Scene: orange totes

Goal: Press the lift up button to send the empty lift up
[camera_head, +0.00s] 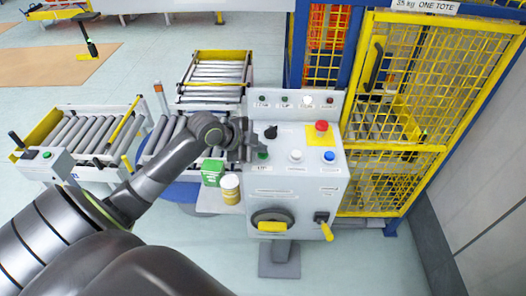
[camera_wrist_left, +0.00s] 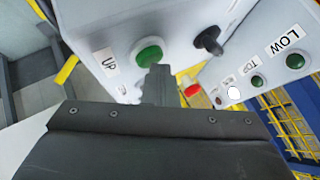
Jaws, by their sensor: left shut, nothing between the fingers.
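The grey control box (camera_head: 330,185) stands in front of the yellow mesh lift cage (camera_head: 440,90). Its green button (camera_wrist_left: 148,52) has a label reading UP (camera_wrist_left: 109,62) beside it in the left wrist view; in the head view the green button (camera_head: 263,155) is at the panel's left, partly beside my gripper. My left gripper (camera_head: 250,154) is over the panel's left edge, fingers closed and empty. In the wrist view its fingertips (camera_wrist_left: 158,70) are right by the green button's lower edge; I cannot tell whether they touch it. My right gripper is not in view.
A black selector knob (camera_head: 271,132), a white button (camera_head: 295,156), a blue button (camera_head: 329,156) and a red stop button (camera_head: 321,126) share the panel. A green box (camera_head: 212,172) and a yellow-white can (camera_head: 230,188) stand left of it. Roller conveyors (camera_head: 85,130) lie beyond.

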